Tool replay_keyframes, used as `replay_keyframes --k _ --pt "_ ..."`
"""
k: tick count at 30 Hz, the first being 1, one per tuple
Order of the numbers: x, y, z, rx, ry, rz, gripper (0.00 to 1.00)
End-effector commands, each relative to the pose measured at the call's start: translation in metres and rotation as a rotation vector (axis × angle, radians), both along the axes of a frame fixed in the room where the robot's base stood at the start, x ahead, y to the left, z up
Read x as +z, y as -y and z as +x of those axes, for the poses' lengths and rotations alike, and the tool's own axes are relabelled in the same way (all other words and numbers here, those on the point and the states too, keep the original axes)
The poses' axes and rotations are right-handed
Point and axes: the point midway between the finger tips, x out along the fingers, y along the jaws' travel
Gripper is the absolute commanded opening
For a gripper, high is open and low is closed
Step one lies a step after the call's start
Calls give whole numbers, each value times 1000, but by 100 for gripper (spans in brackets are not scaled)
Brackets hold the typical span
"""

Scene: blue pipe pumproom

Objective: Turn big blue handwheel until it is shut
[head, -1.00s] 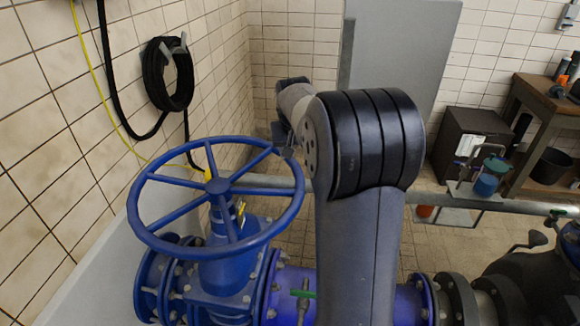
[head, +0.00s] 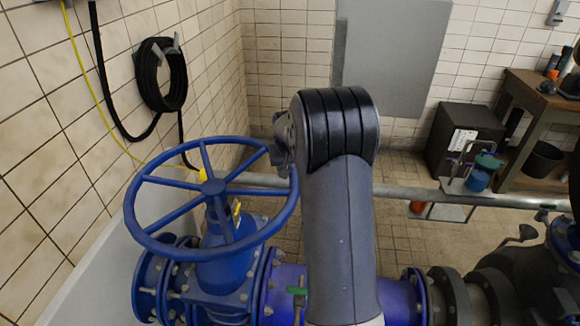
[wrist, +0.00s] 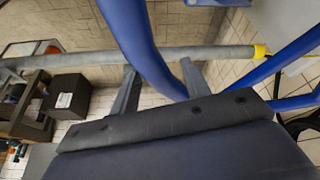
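The big blue handwheel (head: 139,232) sits on a blue valve body (head: 222,262) at the left in the head view. Its rim is tilted towards me and its spokes meet at a central hub. My gripper (head: 279,158) is at the rim's right side, partly hidden by my arm. In the wrist view, the blue rim (wrist: 143,45) passes between the two fingers of my gripper (wrist: 158,72). The fingers are apart, with a visible gap to the rim on each side. Blue spokes (wrist: 283,60) show at the right.
A grey horizontal pipe (head: 400,193) runs behind the wheel. A tiled wall with a coiled black hose (head: 160,85) stands at the left. A dark cabinet (head: 465,140) and a wooden bench (head: 530,85) stand at the back right. Blue pipework (head: 397,300) continues to the right.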

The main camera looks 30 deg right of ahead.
Motion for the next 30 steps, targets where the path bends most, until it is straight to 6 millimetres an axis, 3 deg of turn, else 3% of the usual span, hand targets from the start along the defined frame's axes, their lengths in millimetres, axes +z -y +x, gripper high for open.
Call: replay_keyframes --k 16,30 --pt "0 0 0 0 0 0 0" --pt "-2 0 -8 -33 -1 0 0"
